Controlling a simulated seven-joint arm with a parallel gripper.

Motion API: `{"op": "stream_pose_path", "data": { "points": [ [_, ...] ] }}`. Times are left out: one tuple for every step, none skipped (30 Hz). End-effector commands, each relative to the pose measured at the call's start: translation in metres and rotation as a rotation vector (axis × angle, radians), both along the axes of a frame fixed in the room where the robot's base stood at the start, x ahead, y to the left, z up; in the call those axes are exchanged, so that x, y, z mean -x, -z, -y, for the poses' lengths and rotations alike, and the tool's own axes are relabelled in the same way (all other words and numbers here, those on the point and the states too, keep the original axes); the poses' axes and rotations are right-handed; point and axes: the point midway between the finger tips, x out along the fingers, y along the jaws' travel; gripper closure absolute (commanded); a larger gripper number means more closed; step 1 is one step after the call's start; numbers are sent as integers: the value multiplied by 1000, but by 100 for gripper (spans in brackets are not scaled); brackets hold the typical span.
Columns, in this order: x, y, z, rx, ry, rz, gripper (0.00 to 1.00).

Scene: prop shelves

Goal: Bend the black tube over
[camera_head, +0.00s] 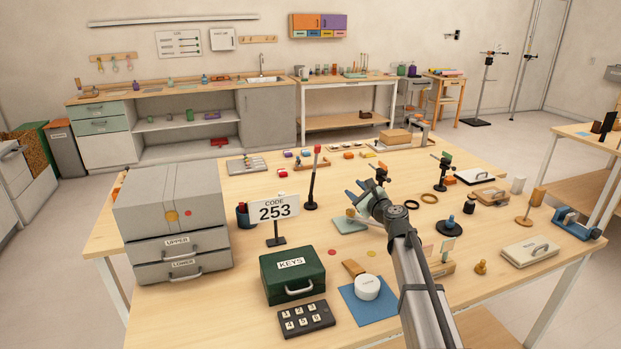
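I take this to be the task's black tube. My grey arm comes up from the bottom right of the middle.
A grey drawer unit (168,203) is at the left. A green KEYS box (293,277) and keypad (307,319) are in front. Black stands (442,173) are at the right.

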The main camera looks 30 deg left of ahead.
Motion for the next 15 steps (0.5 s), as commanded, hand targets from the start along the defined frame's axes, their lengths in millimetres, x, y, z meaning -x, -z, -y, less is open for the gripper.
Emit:
{"op": "stream_pose_path", "data": {
  "points": [
    [10,3,-18,-75,-17,-73,60],
    [15,4,-26,-120,-25,-117,60],
    [22,5,-36,-174,-36,-172,60],
    [26,5,-43,-210,-43,-209,60],
    [29,6,-48,-243,-48,-242,60],
    [33,7,-55,-278,-55,-280,60],
    [36,7,-59,-300,-59,-305,60],
    [38,8,-62,-317,-63,-324,60],
    [40,8,-65,-337,-66,-345,60],
    [41,8,-67,-346,-68,-356,60],
    [41,8,-68,-354,-68,-364,60],
    [41,8,-70,-360,-69,-372,60],
    [41,8,-71,-362,-70,-374,60],
    [40,8,-72,-363,-70,-375,60],
    [39,8,-73,-363,-70,-375,60]
  ]
}}
